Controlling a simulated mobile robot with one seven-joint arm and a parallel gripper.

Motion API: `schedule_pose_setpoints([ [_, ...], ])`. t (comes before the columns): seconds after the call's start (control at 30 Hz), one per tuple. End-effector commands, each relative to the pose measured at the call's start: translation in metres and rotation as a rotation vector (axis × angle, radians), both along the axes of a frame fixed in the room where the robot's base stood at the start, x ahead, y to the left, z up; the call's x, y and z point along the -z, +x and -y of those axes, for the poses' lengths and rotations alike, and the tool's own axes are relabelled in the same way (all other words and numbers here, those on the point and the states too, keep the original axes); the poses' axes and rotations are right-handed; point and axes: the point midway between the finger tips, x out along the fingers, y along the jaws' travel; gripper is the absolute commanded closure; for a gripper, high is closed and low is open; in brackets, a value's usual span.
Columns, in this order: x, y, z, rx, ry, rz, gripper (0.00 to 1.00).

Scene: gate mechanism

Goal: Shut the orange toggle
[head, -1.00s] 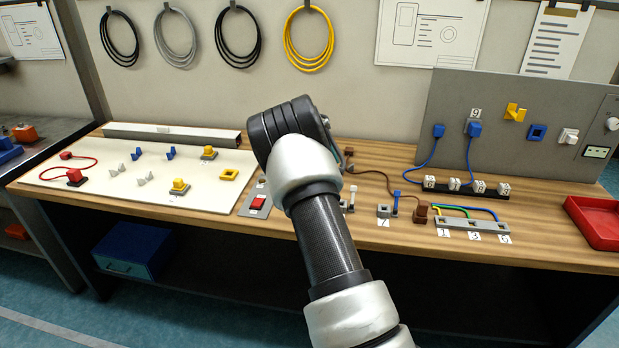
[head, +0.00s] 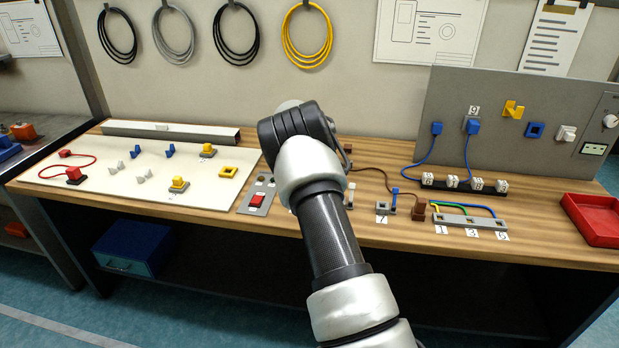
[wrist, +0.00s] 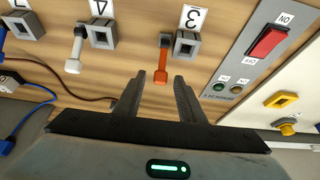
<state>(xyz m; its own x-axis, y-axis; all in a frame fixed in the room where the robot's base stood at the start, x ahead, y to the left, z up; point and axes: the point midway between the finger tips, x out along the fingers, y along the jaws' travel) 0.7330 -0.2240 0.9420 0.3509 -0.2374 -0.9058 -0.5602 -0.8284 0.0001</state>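The orange toggle (wrist: 161,64) shows in the wrist view as a short lever with a thicker end that points toward my gripper. It lies beside a square grey frame (wrist: 187,46) by the label 3, and its lever is outside the frame opening. My gripper (wrist: 160,78) is open, with one finger on each side of the lever's end. I see nothing held, and I cannot tell whether a finger touches the lever. In the head view my arm hides the orange toggle and my gripper.
A white toggle (wrist: 74,54) with its grey frame by label 4 is to the left in the wrist view. A red rocker switch (wrist: 267,42) on a grey panel is to the right. A brown cable (head: 375,174) and a blue toggle (head: 394,198) lie right of my arm.

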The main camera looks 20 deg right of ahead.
Motion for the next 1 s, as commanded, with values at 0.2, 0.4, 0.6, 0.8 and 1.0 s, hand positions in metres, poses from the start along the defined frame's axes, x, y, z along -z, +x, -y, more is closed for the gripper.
schedule_pose_setpoints([
  [0.2, -0.004, -0.001, -0.001, 0.000, -0.001, 0.001, 0.64],
  [0.4, -0.033, -0.011, -0.009, -0.001, 0.000, 0.003, 0.64],
  [0.6, -0.078, -0.028, -0.020, -0.001, -0.001, 0.006, 0.64],
  [0.8, -0.120, -0.045, -0.032, -0.002, -0.001, 0.003, 0.64],
  [1.0, -0.148, -0.057, -0.039, -0.001, 0.000, 0.001, 0.64],
])
